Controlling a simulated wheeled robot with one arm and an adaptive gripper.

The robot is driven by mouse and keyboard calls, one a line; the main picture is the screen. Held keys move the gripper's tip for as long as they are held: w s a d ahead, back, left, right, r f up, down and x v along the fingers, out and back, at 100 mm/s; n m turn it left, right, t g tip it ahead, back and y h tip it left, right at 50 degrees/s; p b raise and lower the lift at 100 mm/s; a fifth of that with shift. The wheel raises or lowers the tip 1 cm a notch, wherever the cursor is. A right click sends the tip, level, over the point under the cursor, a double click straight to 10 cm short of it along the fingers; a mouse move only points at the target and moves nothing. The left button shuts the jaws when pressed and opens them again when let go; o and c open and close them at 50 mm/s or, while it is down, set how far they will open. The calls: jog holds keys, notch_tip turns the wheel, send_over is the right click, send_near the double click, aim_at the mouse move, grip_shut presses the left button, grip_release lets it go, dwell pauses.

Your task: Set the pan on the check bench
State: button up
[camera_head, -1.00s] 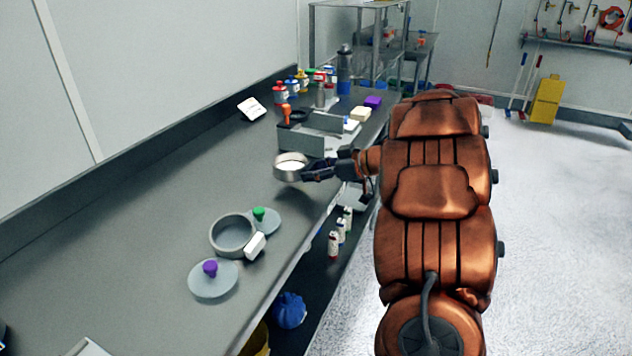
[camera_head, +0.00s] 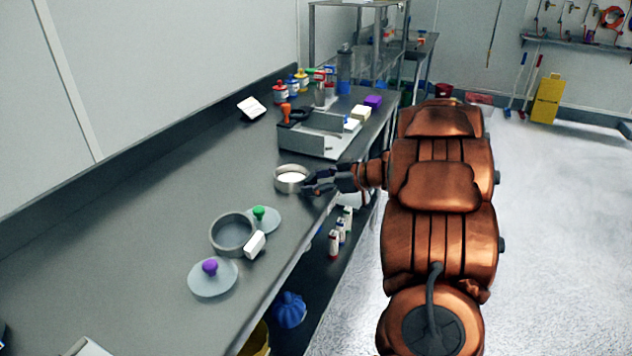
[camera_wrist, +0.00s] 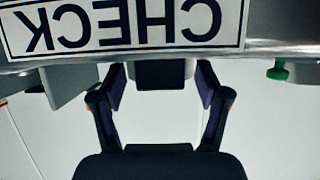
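The pan (camera_head: 291,188) is a round, shallow grey metal pan with a white inside. It rests on the grey check bench (camera_head: 165,185) near its front edge, in front of a grey tray-like holder. My gripper (camera_head: 312,184) is at the pan's right side, over the bench edge, with its fingers spread. In the wrist view my gripper (camera_wrist: 161,88) has its fingers apart on both sides of a dark block, seemingly the pan's handle (camera_wrist: 161,75), with small gaps showing. A white CHECK sign (camera_wrist: 125,27) appears upside down there.
The grey holder (camera_head: 300,141) and several bottles stand behind the pan. Bench space left of the pan is clear.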

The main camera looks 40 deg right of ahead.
jog(key=shift+r, duration=0.15)
jog(key=shift+s+d+r, duration=0.1)
jog(key=shift+s+d, duration=0.05)
jog(key=shift+s, duration=0.05)
jog(key=v, duration=1.1)
jog(key=shift+s, duration=0.2)
jog(key=shift+d+r, duration=0.1)
